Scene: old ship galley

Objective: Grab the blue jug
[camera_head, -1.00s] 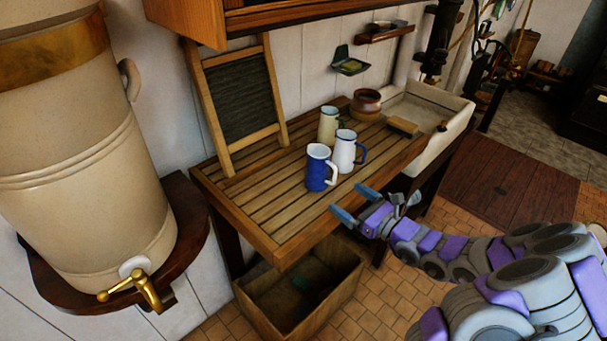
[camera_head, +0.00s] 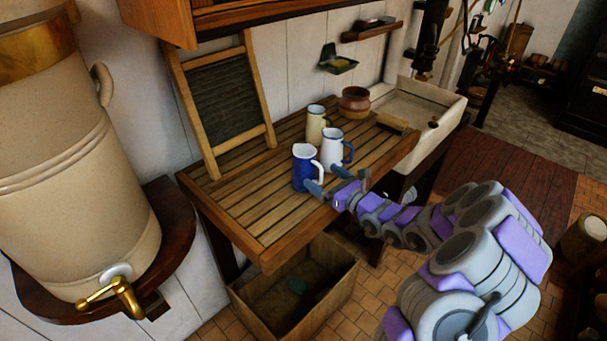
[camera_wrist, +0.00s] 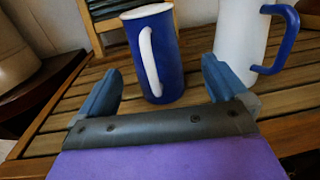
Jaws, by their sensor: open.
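The blue jug (camera_head: 303,168) has a white rim and a white handle and stands upright on the slatted wooden drainboard (camera_head: 232,217). My gripper (camera_head: 327,180) is open at the board's front edge, close to the jug's right side in the head view. In the wrist view the blue jug (camera_wrist: 160,62) stands just beyond and between my two blue fingers (camera_wrist: 160,90), its white handle facing me. No contact is clear. A white jug (camera_head: 333,150) with a blue handle stands close behind it; it also shows at the right in the wrist view (camera_wrist: 238,45).
A cream jug (camera_head: 316,125) and a brown pot (camera_head: 355,103) stand farther back, with a brush (camera_head: 391,123) near the sink (camera_head: 440,119). A washboard (camera_head: 219,106) leans on the wall. A wooden crate (camera_head: 256,303) sits below. The board's left half is clear.

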